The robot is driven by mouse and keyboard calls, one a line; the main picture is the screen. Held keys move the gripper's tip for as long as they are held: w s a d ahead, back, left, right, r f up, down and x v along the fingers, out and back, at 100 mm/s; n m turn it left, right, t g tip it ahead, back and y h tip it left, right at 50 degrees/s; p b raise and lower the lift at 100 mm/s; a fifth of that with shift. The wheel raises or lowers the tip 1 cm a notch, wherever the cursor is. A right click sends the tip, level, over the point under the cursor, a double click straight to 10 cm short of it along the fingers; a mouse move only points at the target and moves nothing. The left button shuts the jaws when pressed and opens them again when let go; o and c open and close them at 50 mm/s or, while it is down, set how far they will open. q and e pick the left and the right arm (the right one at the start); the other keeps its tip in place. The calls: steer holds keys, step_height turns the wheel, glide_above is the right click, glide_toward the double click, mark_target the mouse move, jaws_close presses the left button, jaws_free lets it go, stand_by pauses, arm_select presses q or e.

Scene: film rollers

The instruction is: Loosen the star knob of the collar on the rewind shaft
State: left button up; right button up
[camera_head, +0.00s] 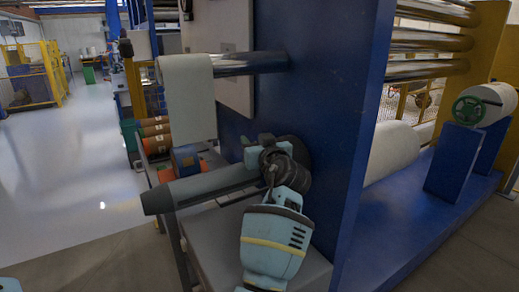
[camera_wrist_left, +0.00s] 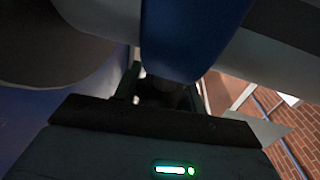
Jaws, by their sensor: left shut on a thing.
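The rewind shaft (camera_head: 205,186) is a grey bar with a dark end, sticking out to the left from the blue machine wall. In the left wrist view the grey shaft (camera_wrist_left: 280,38) crosses the top. A blue band, apparently the collar (camera_wrist_left: 190,40), is around it. My left gripper (camera_head: 257,150) is at the shaft's wall end and hides the collar in the head view. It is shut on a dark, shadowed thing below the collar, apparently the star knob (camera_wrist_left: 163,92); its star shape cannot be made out. My right gripper is not in view.
The blue machine wall (camera_head: 335,110) stands close to the right of my left gripper. A grey bench top (camera_head: 222,238) lies below the shaft. A roller with white web (camera_head: 190,95) hangs above. A blue block (camera_head: 185,158) is behind the shaft. The floor at left is open.

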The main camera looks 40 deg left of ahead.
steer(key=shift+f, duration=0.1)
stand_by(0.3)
arm_select(q)
steer(key=o, duration=0.7)
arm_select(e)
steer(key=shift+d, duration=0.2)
